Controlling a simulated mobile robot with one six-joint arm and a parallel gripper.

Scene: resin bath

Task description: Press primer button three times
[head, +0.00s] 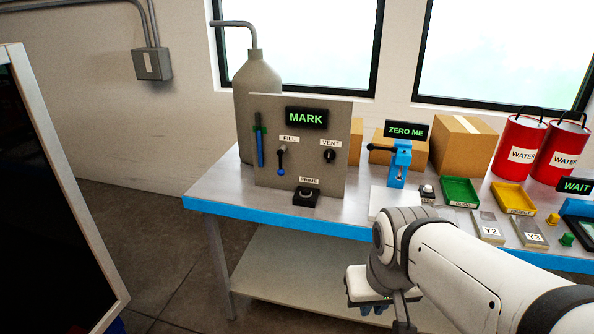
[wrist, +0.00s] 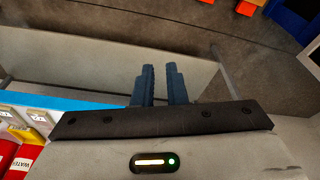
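The primer button (head: 305,196) is a black box with a round top on the table, at the foot of a grey upright panel (head: 342,125), under a PRIME label. My gripper (head: 372,309) hangs low in front of the table's front edge, below and to the right of the button. In the wrist view its two blue fingers (wrist: 160,68) stand a narrow gap apart with nothing between them. The button does not show in the wrist view.
A blue clamp stand (head: 399,165) and trays are to the right. Bare tabletop (head: 235,190) lies left of the panel.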

